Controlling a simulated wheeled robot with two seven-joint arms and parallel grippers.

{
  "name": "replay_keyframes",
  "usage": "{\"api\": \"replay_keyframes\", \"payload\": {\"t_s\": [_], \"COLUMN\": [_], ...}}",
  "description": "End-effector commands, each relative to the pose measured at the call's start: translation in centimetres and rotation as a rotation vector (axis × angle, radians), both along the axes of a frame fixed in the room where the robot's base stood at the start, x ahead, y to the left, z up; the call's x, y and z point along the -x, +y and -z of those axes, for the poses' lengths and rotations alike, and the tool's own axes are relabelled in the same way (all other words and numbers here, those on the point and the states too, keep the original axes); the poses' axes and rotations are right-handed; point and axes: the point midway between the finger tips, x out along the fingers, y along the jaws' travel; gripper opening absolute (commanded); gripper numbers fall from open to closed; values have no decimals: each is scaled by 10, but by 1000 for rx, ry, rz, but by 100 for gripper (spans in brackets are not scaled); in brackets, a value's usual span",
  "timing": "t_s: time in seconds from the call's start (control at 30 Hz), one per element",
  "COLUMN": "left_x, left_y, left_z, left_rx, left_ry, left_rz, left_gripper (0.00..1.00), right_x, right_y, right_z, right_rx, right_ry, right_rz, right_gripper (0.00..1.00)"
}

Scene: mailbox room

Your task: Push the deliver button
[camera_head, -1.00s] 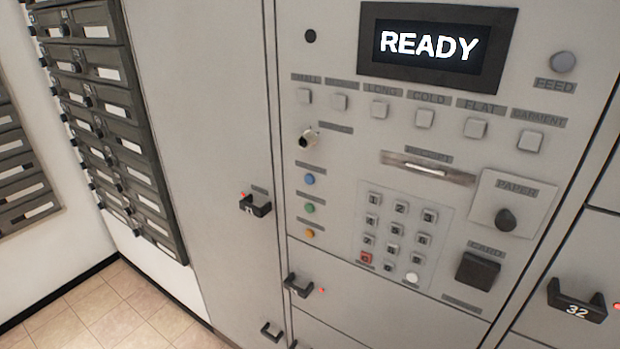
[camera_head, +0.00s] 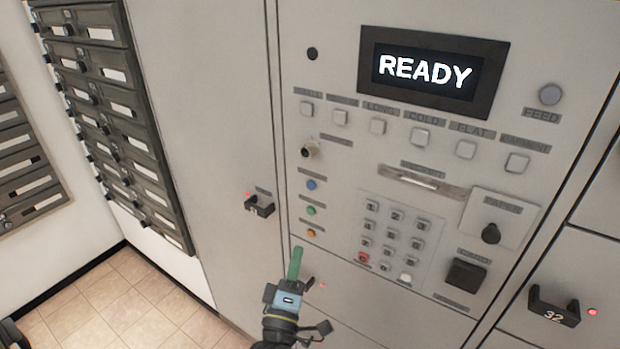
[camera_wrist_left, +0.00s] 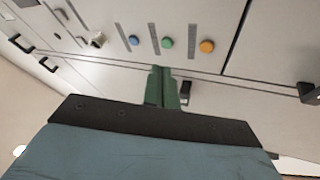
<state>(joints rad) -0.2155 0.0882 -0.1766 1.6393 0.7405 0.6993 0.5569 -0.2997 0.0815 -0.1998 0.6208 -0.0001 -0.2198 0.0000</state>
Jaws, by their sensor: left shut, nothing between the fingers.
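The grey panel (camera_head: 340,240) has a column of three small round buttons: blue (camera_head: 311,185), green (camera_head: 311,211) and orange (camera_head: 311,233). Their labels are too blurred to read, so I cannot tell which is the deliver button. My left gripper (camera_head: 296,252) is shut and empty, its green fingers pointing up just below and left of the orange button. In the left wrist view the gripper (camera_wrist_left: 162,72) points toward the row of blue (camera_wrist_left: 133,40), green (camera_wrist_left: 167,42) and orange (camera_wrist_left: 206,46) buttons, apart from them. My right gripper is not in view.
A screen (camera_head: 427,72) reads READY. A keypad (camera_head: 390,240), a row of square buttons and a dark knob (camera_head: 490,233) are on the panel. Dark handles (camera_head: 259,205) and (camera_head: 553,306) stick out from nearby doors. Mailboxes (camera_head: 110,100) line the left wall.

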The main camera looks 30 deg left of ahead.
Motion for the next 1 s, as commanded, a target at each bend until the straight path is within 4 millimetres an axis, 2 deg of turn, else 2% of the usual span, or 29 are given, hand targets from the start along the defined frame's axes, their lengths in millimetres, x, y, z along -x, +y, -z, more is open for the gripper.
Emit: {"api": "replay_keyframes", "payload": {"t_s": [0.03,0.1,0.2,0.3,0.73,0.87,1.0], "left_x": [2,7,13,17,16,7,-10], "left_y": [7,15,24,29,30,29,28], "left_z": [-30,-57,-83,-96,-99,-98,-98], "left_rx": [57,128,200,239,248,248,248], "left_ry": [-77,-164,-250,-296,-308,-309,-310], "left_rz": [-17,-38,-56,-65,-68,-68,-68], "left_gripper": [0,0,0,0,0,0,0], "right_x": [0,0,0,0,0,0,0], "right_y": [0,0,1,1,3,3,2], "right_z": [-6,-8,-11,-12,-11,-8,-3], "right_rx": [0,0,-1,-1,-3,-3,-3], "right_ry": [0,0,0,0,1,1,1], "right_rz": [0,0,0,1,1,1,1], "right_gripper": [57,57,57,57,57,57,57]}}
